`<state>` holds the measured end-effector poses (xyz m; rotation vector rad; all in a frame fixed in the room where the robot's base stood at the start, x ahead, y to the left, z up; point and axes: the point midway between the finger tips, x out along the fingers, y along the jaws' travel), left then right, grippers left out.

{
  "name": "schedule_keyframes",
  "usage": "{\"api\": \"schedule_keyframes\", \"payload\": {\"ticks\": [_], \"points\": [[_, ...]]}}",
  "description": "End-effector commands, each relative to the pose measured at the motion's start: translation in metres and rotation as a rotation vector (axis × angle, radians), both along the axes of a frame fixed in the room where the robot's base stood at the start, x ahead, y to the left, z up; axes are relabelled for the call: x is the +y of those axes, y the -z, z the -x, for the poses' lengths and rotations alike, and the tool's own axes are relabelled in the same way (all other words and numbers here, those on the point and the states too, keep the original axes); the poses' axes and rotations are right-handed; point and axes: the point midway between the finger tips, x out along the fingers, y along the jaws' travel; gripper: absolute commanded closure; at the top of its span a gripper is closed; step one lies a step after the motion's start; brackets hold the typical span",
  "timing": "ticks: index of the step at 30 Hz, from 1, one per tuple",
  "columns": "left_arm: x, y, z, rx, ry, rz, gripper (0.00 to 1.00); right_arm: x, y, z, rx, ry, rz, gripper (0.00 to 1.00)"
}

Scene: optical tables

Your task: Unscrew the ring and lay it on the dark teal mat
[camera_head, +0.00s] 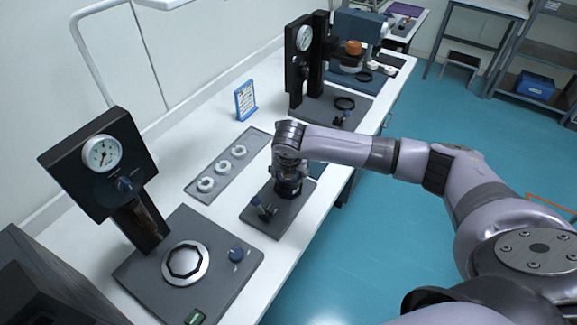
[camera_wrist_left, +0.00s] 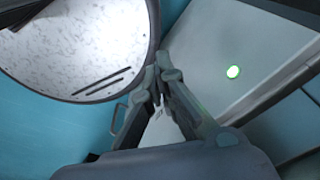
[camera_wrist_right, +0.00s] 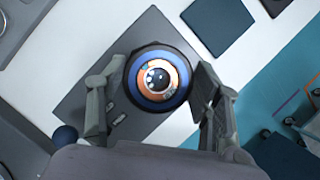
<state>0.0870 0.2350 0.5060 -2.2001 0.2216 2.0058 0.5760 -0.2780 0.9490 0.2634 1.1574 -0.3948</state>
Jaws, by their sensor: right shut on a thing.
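A dark ring (camera_wrist_right: 134,87) sits around a round fixture with an orange and blue middle, on a dark grey base plate (camera_head: 247,215). My right gripper (camera_wrist_right: 158,80) has a finger on each side of the ring and is shut on it. In the head view my right gripper (camera_head: 289,173) points down over the fixture and hides most of it. A dark teal mat (camera_wrist_right: 218,26) lies flat beside the base plate in the right wrist view; it looks bare where it shows. My left gripper (camera_wrist_left: 163,78) has its fingertips together and looks empty, away from the bench.
A gauge stand (camera_head: 102,158) with a round silver plate is at the front left. A grey tray (camera_head: 203,193) with several white rings lies behind the fixture. A blue sign (camera_head: 245,100) and another gauge stand (camera_head: 304,70) stand farther back.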

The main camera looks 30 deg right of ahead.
Motion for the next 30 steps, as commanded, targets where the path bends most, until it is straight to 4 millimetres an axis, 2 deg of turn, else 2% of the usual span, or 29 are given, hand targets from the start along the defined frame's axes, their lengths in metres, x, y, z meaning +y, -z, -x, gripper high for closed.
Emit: {"api": "schedule_keyframes", "payload": {"ticks": [1,6,15,19,26,27,30], "points": [[0.000,-0.011,0.000,0.000,0.000,0.000,1.00,-0.001,-0.005,0.001,0.001,-0.060,0.001,0.68],[0.000,-0.026,0.000,0.000,0.000,0.000,1.00,-0.001,-0.005,0.000,0.001,-0.288,0.000,0.68],[0.000,-0.036,0.000,0.000,0.000,0.000,1.00,0.000,-0.001,0.000,0.000,-0.621,-0.001,0.68],[0.000,-0.037,0.000,0.000,0.000,0.000,1.00,0.001,0.000,0.000,0.000,-0.683,-0.002,0.68],[0.000,-0.036,0.000,0.000,0.000,0.000,1.00,0.001,0.000,0.000,0.000,-0.690,-0.002,0.68],[0.000,-0.036,0.000,0.000,0.000,0.000,1.00,0.001,0.000,0.000,0.000,-0.690,-0.002,0.39],[0.000,-0.036,0.000,0.000,0.000,0.000,1.00,0.001,0.000,0.000,0.000,-0.689,-0.003,0.32]]}}
